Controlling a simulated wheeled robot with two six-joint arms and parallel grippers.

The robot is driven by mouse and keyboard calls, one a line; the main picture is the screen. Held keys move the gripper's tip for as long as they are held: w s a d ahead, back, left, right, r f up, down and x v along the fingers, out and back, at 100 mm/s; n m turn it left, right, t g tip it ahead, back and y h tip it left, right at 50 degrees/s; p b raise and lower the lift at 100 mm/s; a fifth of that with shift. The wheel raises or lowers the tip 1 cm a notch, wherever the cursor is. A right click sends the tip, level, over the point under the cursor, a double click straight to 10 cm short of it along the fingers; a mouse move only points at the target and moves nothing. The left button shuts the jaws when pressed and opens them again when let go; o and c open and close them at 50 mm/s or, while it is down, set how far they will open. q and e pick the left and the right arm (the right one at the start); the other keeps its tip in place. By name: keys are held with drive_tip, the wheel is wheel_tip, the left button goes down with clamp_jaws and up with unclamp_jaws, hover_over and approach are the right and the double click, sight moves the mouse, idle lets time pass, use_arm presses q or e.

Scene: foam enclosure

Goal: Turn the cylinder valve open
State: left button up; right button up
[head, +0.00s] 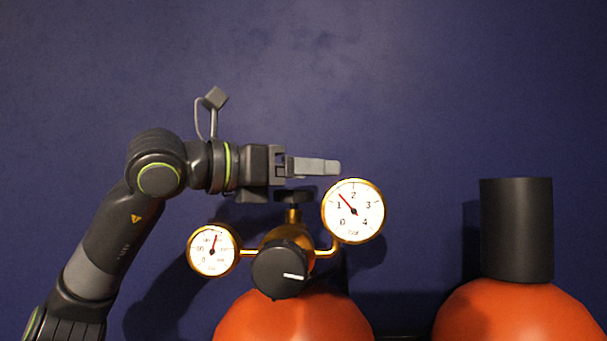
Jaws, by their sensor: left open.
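The orange cylinder (290,318) stands at the lower middle, with a brass regulator on top. A dark valve handle (294,196) sits on the brass stem at the top of the fitting. A larger black knob (279,270) with a white mark faces me below it. My left gripper (338,167) reaches in from the left, level, with its fingers just above the valve handle. It is open; the near finger hides the other. I cannot tell whether it touches the handle. My right gripper is not in view.
A large gauge (354,228) stands close below and right of my left fingertips. A smaller gauge (222,259) is at the left. A second orange cylinder (517,316) with a black cap (516,229) stands at the right. A dark blue wall (420,80) is behind; space above is clear.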

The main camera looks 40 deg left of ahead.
use_arm(q)
wheel_tip(320, 180, up, 7)
drive_tip(key=p, duration=0.3)
drive_tip(key=shift+f+p, duration=0.2)
drive_tip(key=shift+p, duration=0.2)
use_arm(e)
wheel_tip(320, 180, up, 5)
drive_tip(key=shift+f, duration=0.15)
